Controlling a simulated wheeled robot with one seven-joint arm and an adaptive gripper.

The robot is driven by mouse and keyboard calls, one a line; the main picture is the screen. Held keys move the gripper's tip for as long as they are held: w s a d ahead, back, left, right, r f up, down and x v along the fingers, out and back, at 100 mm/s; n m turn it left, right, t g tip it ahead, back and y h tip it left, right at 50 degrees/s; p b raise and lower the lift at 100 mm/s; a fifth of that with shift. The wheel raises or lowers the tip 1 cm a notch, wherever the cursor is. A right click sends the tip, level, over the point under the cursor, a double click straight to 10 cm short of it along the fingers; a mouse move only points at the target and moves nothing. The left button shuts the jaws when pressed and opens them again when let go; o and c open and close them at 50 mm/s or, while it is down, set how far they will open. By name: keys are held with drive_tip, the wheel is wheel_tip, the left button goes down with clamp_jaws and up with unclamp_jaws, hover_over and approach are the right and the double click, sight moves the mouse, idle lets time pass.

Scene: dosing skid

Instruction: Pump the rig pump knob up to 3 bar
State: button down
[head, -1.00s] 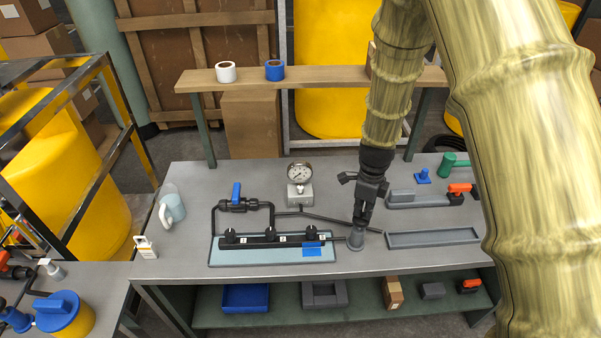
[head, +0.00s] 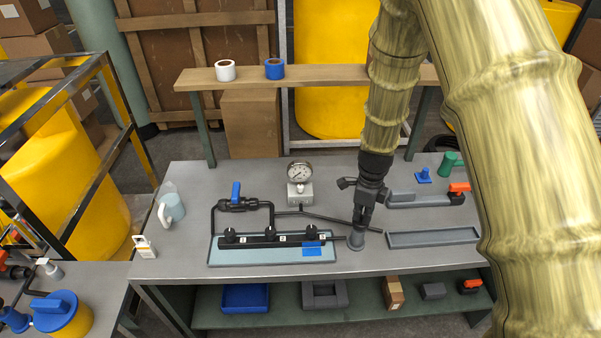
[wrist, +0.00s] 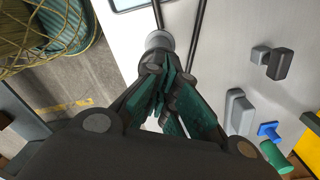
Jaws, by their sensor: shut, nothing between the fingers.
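The grey pump (head: 356,241) stands on the bench at the right end of the black manifold, with a round top. My gripper (head: 361,227) is shut and points down directly over it. The fingertips hide much of the pump's knob, and I cannot tell whether they touch it. In the wrist view the closed fingers (wrist: 168,80) lie just below a round grey top (wrist: 159,40), with nothing between them. The pressure gauge (head: 300,173) stands upright behind the manifold. Its needle is too small to read.
The black manifold (head: 270,239) with several knobs lies left of the pump, and a blue-handled valve (head: 237,198) is behind it. A grey tray (head: 433,237) lies to the right. A pitcher (head: 171,206) stands at the left. The bench's front strip is clear.

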drive_tip(key=shift+f, duration=0.45)
drive_tip(key=shift+r, duration=0.1)
drive_tip(key=shift+r+p, duration=1.3)
drive_tip(key=shift+r, duration=0.25)
drive_tip(key=shift+f, duration=0.2)
